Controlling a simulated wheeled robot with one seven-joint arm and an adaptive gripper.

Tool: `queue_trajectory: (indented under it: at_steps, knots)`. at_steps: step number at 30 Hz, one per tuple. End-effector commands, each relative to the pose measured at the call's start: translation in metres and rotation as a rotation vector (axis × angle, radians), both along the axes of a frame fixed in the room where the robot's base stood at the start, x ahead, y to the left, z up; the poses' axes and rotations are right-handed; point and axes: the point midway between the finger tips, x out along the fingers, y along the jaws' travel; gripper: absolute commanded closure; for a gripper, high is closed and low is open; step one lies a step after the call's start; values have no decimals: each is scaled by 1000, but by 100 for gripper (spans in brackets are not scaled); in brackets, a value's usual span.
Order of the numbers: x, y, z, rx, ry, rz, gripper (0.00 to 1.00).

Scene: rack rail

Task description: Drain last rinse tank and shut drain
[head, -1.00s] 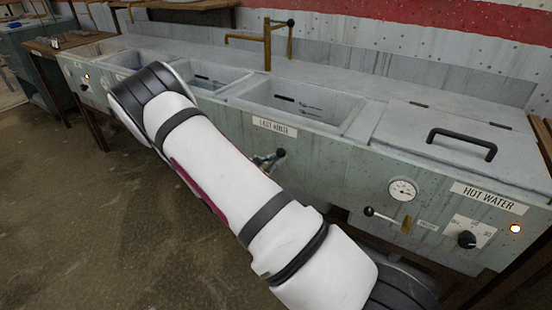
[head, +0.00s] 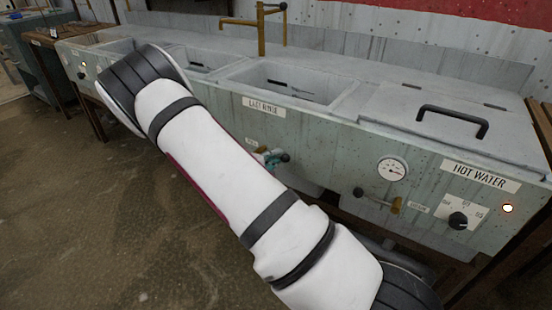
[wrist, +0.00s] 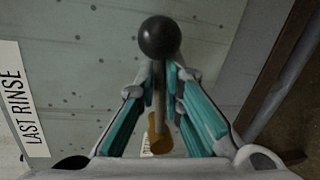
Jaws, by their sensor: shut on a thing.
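The last rinse tank (head: 330,97) is an open basin behind the LAST RINSE label (head: 263,106). Whether it holds water I cannot tell. Its drain lever, a thin rod with a black ball knob (wrist: 160,38), sticks out from a brass fitting (wrist: 160,135) on the tank front. My gripper (wrist: 163,78) is shut on the rod, teal fingers on either side just below the knob in the wrist view. In the head view my gripper (head: 275,158) is small, below the label, and my arm hides part of the front panel. The drain outlet is not visible.
Right of it is a lidded hot water tank (head: 440,125) with a gauge (head: 391,168), a dial (head: 458,220), a lit lamp (head: 507,208) and its own lever (head: 375,200). A brass tap (head: 261,30) stands behind the basins. Open floor (head: 110,225) lies at left.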

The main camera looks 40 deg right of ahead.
Motion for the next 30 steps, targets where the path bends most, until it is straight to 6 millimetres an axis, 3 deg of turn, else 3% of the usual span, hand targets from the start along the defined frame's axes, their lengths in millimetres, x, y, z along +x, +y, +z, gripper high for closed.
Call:
queue_trajectory:
  at_steps: [12,28,30]
  knots:
    - [-3,0,-16,62,-162,-9,100]
    - [-3,0,-17,72,-182,-10,100]
    - [-3,0,-17,72,-181,-10,78]
